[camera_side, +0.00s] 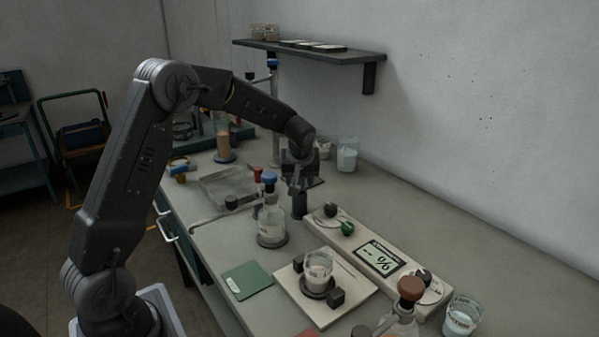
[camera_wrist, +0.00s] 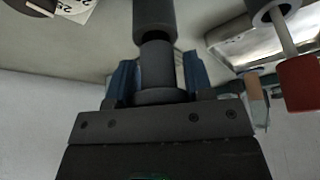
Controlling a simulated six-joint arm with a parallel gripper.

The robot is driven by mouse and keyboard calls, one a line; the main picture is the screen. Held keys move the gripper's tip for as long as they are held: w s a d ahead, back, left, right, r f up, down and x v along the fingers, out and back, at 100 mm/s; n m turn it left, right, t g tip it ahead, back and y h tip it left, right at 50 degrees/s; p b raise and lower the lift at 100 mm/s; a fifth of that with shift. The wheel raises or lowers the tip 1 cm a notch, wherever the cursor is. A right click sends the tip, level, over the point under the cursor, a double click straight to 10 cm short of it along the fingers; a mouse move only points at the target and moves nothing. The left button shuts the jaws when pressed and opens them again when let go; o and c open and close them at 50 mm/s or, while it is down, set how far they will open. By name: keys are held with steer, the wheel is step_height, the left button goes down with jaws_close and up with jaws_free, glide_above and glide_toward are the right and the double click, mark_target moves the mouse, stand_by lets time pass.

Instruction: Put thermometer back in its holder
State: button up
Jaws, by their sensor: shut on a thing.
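My gripper (camera_side: 300,181) points down over the bench behind the clear flask. In the wrist view my gripper (camera_wrist: 157,80) has its blue fingers shut around a dark grey stepped cylinder (camera_wrist: 155,55). A dark cylinder (camera_side: 299,205) shows right below the gripper in the side view; I cannot tell whether it touches the bench. No glass stem or scale shows, so I cannot tell whether the held piece is the thermometer or which part is its holder. A red-capped piece (camera_wrist: 302,82) with a thin rod stands beside the gripper in the wrist view.
The blue-capped flask (camera_side: 270,227) stands left of the gripper. A metal tray (camera_side: 228,182) lies behind it. The percent-display panel (camera_side: 383,262) and a white plate with a beaker (camera_side: 318,270) are in front. A wall shelf (camera_side: 310,50) hangs above the back.

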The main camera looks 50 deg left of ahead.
steer(key=shift+f, duration=0.2)
steer(key=o, duration=1)
steer(key=shift+o, duration=0.2)
steer(key=v, duration=1.3)
steer(key=s+d+r+m+t, duration=0.1)
steer(key=s+d+r+m, duration=0.25)
steer(key=s+d, duration=0.3)
steer(key=s+d+f+m+t+h, duration=0.1)
steer(key=s+d+m, duration=0.3)
steer(key=s, duration=0.6)
steer(key=s+d+f+m+t+h, duration=0.1)
steer(key=s+d, duration=0.4)
steer(key=s, duration=0.5)
steer(key=m+h, duration=0.1)
steer(key=m, duration=0.1)
steer(key=shift+d+f+m+h, duration=0.25)
steer(key=shift+f+m+h, duration=0.05)
steer(key=shift+m, duration=0.05)
